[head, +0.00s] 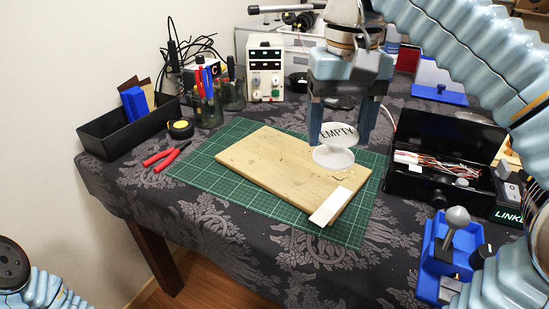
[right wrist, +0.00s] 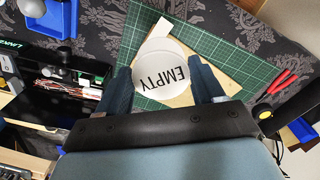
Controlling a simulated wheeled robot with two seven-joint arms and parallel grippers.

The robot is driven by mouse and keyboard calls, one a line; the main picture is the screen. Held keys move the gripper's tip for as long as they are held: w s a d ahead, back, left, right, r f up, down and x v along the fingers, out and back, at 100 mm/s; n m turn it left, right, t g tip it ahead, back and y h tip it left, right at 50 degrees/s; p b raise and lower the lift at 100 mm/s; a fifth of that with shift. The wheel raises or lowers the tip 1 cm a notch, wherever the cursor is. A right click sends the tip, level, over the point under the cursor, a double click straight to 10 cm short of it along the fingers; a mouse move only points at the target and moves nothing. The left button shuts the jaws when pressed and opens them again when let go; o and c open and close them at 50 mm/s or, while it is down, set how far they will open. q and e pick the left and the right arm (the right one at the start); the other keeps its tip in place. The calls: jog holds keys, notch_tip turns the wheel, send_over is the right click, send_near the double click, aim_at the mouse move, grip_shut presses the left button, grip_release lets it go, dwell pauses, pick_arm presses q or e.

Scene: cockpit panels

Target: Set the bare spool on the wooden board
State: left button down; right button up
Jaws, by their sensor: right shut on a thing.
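The bare spool (head: 334,156) is white with "EMPTY" in black on its top flange. My right gripper (head: 341,138) points down and is shut on it, with a finger on either side. In the right wrist view the spool (right wrist: 160,60) sits between the fingertips (right wrist: 162,76). The wooden board (head: 265,168) lies on the green cutting mat, and the spool is over its right part. I cannot tell whether the spool's lower flange touches the board. A pale strip (head: 330,206) lies on the board's front right corner. My left gripper is out of view.
The green mat (head: 228,205) surrounds the board. Red pliers (head: 163,158), a tape measure (head: 181,129) and a black bin (head: 128,135) are on the left. An open black box with wires (head: 440,165) and a blue holder (head: 436,262) stand on the right.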

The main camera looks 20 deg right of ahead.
jog(key=shift+w+a+f, duration=0.2)
jog(key=shift+w+a, duration=0.4)
jog(key=shift+w, duration=0.25)
jog(key=w+d+f, duration=0.1)
jog(key=w+f, duration=0.3)
jog(key=w+d+f+b, duration=0.1)
jog(key=w+d+f, duration=0.1)
jog(key=w+f, duration=0.2)
jog(key=w+d+f, duration=0.1)
jog(key=w+f, duration=0.3)
jog(key=shift+d, duration=0.2)
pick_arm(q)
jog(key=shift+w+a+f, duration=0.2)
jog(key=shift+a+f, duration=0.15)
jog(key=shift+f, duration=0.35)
pick_arm(e)
jog(key=shift+f, duration=0.25)
jog(key=shift+f+b, duration=0.1)
jog(key=shift+b, duration=0.2)
jog(key=o, duration=1)
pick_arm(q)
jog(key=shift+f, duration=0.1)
